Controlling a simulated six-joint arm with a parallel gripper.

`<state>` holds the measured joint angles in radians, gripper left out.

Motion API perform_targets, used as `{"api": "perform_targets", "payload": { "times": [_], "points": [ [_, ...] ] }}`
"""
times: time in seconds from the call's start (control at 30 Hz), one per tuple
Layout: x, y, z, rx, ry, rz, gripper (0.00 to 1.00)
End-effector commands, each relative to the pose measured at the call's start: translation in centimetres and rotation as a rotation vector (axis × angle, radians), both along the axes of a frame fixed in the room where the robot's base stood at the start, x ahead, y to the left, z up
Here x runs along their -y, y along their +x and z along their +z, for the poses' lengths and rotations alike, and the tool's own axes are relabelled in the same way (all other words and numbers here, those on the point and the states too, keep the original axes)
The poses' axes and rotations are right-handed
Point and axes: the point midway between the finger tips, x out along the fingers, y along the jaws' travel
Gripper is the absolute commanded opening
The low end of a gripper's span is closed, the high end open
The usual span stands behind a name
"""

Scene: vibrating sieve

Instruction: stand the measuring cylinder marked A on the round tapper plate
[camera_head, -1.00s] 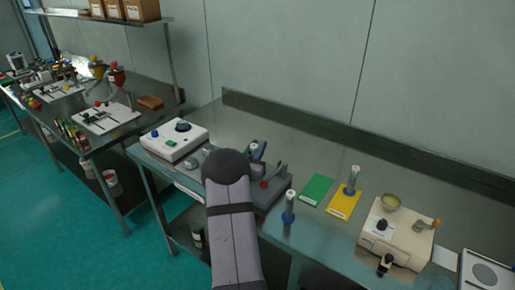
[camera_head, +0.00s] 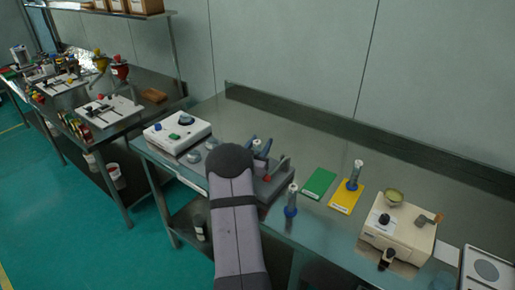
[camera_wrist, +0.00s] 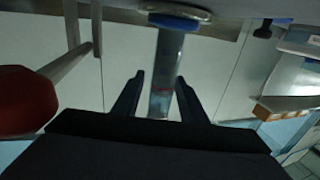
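A clear measuring cylinder with a blue base stands between the fingers of my gripper (camera_wrist: 160,82). Its tube (camera_wrist: 165,65) and blue base (camera_wrist: 180,20) show in the wrist view, where the picture looks upside down. The fingers are apart, with a gap on the left side of the tube. In the head view my arm hides most of the grey tapper unit (camera_head: 272,188) and its round plate, so I cannot tell whether the base rests on it. Another cylinder (camera_head: 291,201) stands at the bench front, and one (camera_head: 354,177) on the yellow mat. No letter is readable.
A red knob (camera_wrist: 25,100) is close beside my gripper in the wrist view. A white control box (camera_head: 177,132) stands left of the tapper. A green mat (camera_head: 319,183), the yellow mat (camera_head: 345,199) and a beige machine (camera_head: 398,232) lie to the right. The bench behind is clear.

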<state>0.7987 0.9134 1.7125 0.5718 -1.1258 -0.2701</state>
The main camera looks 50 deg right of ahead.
Motion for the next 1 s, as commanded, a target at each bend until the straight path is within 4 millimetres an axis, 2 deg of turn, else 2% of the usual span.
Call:
{"api": "perform_targets", "payload": {
  "times": [0.1, 0.27, 0.7, 1.0],
  "points": [
    [-0.1, 0.0, 0.4, 0.000, 0.000, 0.000, 0.39],
    [-1.6, -0.3, 0.1, 0.000, 0.001, 0.001, 0.39],
    [-8.5, -2.1, 0.1, 0.000, 0.000, 0.003, 0.39],
    [-11.3, -3.0, 0.2, 0.000, 0.000, 0.000, 0.39]
  ]
}}
